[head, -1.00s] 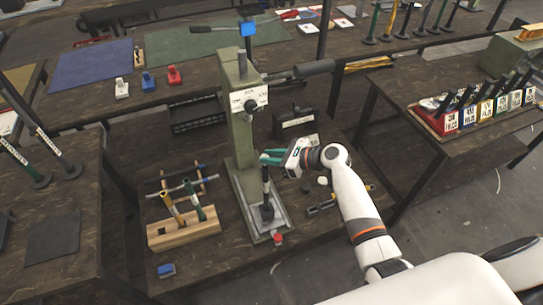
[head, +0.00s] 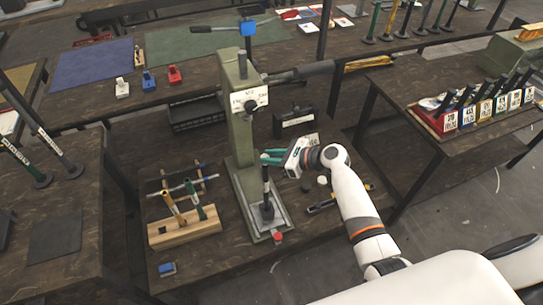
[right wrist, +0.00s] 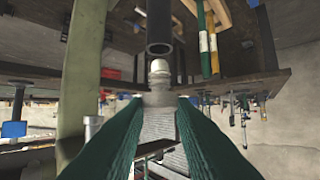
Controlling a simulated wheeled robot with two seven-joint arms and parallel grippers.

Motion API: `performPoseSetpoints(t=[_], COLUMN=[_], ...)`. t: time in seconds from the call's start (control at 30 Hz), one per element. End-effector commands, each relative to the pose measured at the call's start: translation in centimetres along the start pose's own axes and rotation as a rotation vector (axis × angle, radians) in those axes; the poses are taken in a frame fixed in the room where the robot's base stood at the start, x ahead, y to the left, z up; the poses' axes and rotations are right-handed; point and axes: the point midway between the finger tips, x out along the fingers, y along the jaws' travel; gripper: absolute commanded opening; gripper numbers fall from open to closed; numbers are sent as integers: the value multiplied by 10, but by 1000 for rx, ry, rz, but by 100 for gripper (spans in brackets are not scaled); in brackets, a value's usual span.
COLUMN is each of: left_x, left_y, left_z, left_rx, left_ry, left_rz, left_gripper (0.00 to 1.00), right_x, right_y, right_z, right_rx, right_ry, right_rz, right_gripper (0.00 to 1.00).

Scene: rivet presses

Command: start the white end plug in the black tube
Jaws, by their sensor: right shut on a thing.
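The black tube (head: 266,188) stands upright on the base plate of the green press in the head view. My right gripper (head: 271,158), with green fingers, is at the tube's top end. In the right wrist view the tube (right wrist: 160,25) comes in from the top, its open round end facing the white end plug (right wrist: 158,72). My right gripper (right wrist: 159,103) is shut on the plug, whose pale ridged tip points at the opening. The plug looks in line with the tube and very close; I cannot tell whether they touch. My left gripper is not in view.
The green press column (head: 240,125) stands just left of my right gripper. A wooden block (head: 185,233) with yellow and green tubes stands left of the press. A red knob (head: 278,236) is at the base's front. A black box (head: 296,123) sits behind.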

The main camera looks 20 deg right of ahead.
Motion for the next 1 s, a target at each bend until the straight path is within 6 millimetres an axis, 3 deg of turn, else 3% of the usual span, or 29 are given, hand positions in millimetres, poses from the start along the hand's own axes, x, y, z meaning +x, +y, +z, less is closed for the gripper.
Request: performPoseSetpoints(t=[1.0], left_x=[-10], left_y=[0], left_z=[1], left_rx=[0], left_ry=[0], left_rz=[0], left_gripper=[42], right_x=[0], right_y=[0], right_z=[-1], right_rx=[0], right_ry=[0], right_rz=[-5], right_gripper=[2])
